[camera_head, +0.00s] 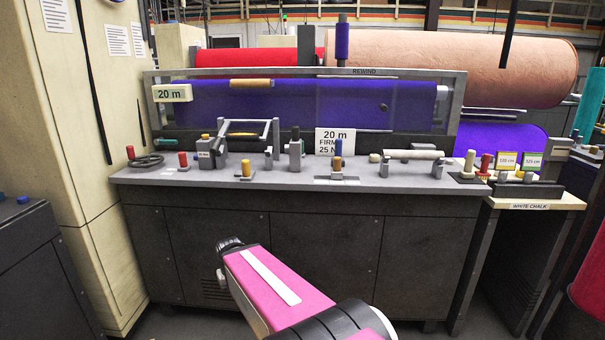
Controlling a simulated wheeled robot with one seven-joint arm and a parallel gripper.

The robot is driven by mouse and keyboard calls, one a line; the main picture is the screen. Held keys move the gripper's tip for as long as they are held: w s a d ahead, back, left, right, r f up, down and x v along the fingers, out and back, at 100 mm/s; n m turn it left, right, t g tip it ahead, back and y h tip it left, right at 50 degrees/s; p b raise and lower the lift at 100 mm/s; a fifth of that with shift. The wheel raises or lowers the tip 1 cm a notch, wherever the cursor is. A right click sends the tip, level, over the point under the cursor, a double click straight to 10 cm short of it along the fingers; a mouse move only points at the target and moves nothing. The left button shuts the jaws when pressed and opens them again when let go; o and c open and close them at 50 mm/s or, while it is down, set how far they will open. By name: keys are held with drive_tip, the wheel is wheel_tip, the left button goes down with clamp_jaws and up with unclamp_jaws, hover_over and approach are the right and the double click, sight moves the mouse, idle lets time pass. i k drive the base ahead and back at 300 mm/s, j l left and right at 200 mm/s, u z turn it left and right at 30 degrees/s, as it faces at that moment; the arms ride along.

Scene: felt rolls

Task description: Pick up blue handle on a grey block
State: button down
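A small upright blue handle (338,147) stands on the grey bench near its front middle, before a white card reading "20 m FIRM 25 N". Below the blue part is a tan section, and under it a low grey block (338,176). The handle looks upright. My magenta arm comes up from the bottom of the view and ends in a dark ridged part in front of the bench's cabinet, well below and left of the handle. No gripper fingers show. Nothing touches the handle.
A clear panel with purple felt rises behind. Open floor shows at lower right.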

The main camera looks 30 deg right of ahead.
sight(338, 145)
drive_tip(key=z, duration=1.3)
